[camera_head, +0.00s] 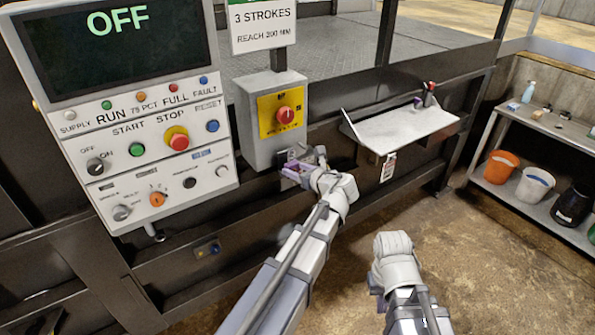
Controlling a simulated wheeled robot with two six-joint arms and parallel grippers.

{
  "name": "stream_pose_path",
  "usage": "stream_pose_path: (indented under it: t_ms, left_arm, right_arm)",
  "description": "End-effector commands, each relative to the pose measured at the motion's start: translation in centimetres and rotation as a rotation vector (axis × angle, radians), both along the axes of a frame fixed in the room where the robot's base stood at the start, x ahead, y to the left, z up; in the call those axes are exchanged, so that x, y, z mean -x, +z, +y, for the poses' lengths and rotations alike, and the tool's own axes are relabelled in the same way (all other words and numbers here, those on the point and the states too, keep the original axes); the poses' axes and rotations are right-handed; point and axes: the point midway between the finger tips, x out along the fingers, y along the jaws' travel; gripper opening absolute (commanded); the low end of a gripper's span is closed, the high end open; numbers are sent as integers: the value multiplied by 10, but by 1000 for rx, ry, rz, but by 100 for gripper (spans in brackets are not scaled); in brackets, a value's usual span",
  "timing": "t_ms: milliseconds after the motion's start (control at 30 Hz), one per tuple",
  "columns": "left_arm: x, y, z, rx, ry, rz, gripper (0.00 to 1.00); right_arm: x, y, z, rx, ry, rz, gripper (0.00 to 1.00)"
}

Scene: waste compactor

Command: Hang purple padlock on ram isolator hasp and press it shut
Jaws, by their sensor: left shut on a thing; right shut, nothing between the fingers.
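The grey isolator box (270,125) has a yellow plate with a red rotary knob (285,115). The purple padlock (291,171) is at the tip of my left gripper (308,167), just below the box's lower right corner. My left gripper is shut on the padlock. The hasp cannot be made out clearly, and I cannot tell whether the padlock's shackle passes through it. My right gripper (391,240) is shut and empty, low over the floor, right of my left arm.
The control panel (140,130) at left shows OFF on its screen. A small grey shelf (400,126) right of the isolator box carries a small purple item (418,102) and a red-and-black item (429,93). A bench (540,122) with buckets stands at far right. The floor in front is clear.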

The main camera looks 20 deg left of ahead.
Motion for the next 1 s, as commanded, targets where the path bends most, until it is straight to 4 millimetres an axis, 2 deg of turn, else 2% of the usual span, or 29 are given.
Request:
stream_pose_path:
  t_ms: [1000]
  left_arm:
    - [-12,0,16,0,0,0,10]
  right_arm:
    - [0,0,0,0,0,0,0]
